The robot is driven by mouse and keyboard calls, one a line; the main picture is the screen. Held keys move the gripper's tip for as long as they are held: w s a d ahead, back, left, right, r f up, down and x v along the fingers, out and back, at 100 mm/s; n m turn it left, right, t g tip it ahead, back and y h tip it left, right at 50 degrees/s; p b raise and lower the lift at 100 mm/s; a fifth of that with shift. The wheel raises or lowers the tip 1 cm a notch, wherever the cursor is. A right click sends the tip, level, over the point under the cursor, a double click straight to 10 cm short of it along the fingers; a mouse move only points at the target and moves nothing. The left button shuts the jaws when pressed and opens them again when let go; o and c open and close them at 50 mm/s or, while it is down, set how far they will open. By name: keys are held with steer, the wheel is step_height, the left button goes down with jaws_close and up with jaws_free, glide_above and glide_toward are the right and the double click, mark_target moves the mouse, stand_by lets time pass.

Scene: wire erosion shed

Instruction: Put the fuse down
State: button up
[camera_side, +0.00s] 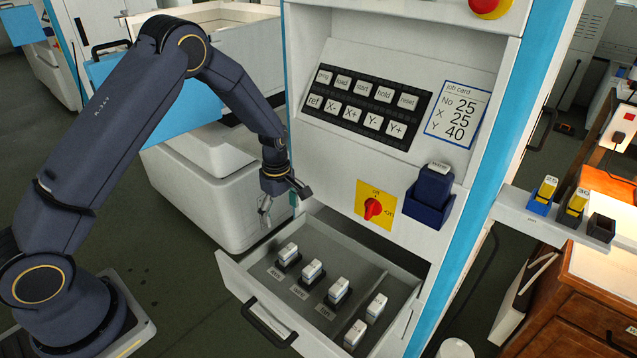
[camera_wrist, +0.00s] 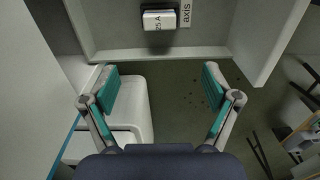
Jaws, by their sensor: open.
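My gripper (camera_side: 280,207) is open and empty, above and just outside the left end of the open drawer (camera_side: 227,275). In the wrist view its teal-padded fingers (camera_wrist: 160,85) are spread wide with nothing between them. A white fuse marked 25 A (camera_wrist: 159,19) stands beyond the fingertips, beside an "axis" label (camera_wrist: 187,12). In the side view the leftmost fuse (camera_side: 289,251) stands upright in a dark socket. Two more fuses, the middle one (camera_side: 312,269) and the right one (camera_side: 339,290), stand in sockets along the same row, each with a label in front.
Two more white fuses (camera_side: 376,306) (camera_side: 355,334) are in the drawer's right-hand compartment. Above the drawer are a red rotary switch (camera_side: 374,208), a dark blue holder (camera_side: 429,205), a key panel (camera_side: 366,105) and a job card (camera_side: 457,113). A shelf (camera_side: 530,220) sticks out at right.

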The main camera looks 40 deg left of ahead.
mark_target(288, 249)
step_height(288, 249, down, 10)
steer(key=f, duration=0.2)
steer(key=d+f, duration=0.1)
steer(key=f, duration=0.2)
steer(key=shift+d+f, duration=0.15)
steer(key=shift+f, duration=0.1)
steer(key=shift+c, duration=0.2)
steer(key=c, duration=1.4)
